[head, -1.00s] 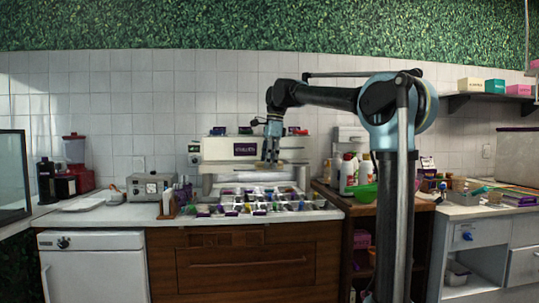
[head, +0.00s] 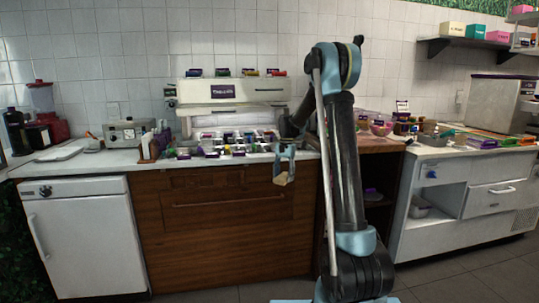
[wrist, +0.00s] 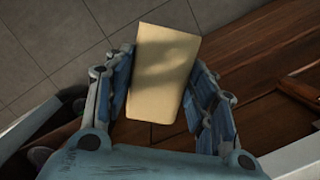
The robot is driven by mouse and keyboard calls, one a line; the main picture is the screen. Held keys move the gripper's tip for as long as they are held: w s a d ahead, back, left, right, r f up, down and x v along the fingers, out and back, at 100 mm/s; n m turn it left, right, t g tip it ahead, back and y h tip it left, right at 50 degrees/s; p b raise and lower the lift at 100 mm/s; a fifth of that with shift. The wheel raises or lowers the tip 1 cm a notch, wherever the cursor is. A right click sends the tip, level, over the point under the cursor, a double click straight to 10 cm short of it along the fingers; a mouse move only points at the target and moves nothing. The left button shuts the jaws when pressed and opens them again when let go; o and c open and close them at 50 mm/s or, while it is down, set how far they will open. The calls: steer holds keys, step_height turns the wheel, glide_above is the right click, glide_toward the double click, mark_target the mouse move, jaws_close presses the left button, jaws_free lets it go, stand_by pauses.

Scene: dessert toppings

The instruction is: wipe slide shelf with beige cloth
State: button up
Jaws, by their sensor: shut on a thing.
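My gripper (head: 284,168) is shut on the beige cloth (head: 281,180), pointing down in front of the wooden cabinet's right side, just below counter height. In the wrist view the cloth (wrist: 165,60) is a flat, folded-looking piece between the two blue finger pads of my gripper (wrist: 164,92). Floor tiles and wooden cabinet front lie below it. Which part is the slide shelf I cannot tell for sure; a small wooden front (head: 206,181) sits shut under the counter.
The counter holds a topping tray (head: 262,146) with several cups, a white dispenser (head: 234,92) and a grey appliance (head: 124,134). A white fridge (head: 84,232) stands left. A white drawer unit (head: 490,200) stands right. Floor in front of the wooden cabinet is clear.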

steer(key=s+d+f+n, duration=0.2)
steer(key=d+f, duration=0.4)
steer(key=f, duration=0.4)
steer(key=s+d+f+n, duration=0.3)
steer(key=d+f, duration=0.3)
steer(key=f, duration=0.5)
steer(key=shift+s+d+f+n+h, duration=0.25)
steer(key=shift+n+h, duration=0.15)
steer(key=shift+n, duration=0.1)
